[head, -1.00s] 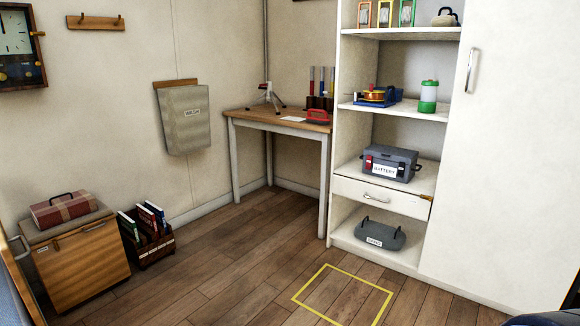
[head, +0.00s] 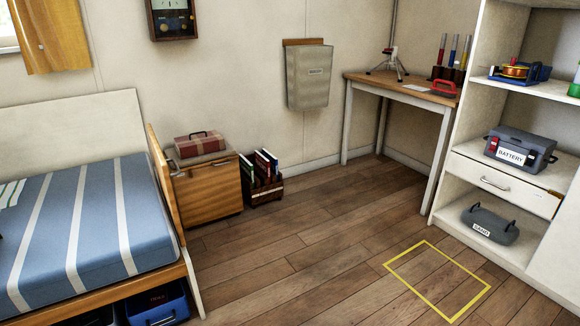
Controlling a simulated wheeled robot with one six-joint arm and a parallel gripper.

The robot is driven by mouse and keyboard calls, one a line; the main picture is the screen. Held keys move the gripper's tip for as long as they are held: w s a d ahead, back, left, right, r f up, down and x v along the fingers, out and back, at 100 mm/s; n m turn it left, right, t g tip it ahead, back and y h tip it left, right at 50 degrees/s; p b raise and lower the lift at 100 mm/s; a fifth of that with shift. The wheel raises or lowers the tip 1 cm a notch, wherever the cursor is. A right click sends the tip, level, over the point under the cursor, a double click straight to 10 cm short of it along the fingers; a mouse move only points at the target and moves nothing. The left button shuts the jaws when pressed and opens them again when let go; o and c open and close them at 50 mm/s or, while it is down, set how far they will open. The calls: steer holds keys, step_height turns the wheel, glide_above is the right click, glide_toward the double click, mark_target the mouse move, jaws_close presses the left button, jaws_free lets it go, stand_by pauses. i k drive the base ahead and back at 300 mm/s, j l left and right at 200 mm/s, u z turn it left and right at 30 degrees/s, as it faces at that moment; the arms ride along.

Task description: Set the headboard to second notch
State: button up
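A bed with a blue and white striped mattress (head: 90,225) stands at the left of the head view. A pale upright panel (head: 80,130) rises behind the mattress by the wall. A narrow wooden board (head: 163,180) stands upright at the bed's right end, leaning slightly. I cannot tell which of these is the headboard, and no notches can be made out. My gripper is not in view.
A wooden cabinet (head: 208,195) with a plaid case (head: 200,144) stands just right of the bed, beside a book crate (head: 264,191). Blue bins (head: 158,306) sit under the bed. The floor in the middle is clear, with a yellow taped outline (head: 418,249). White shelving (head: 515,85) stands at right.

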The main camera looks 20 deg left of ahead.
mark_target(164, 175)
steer(key=u, duration=2.9)
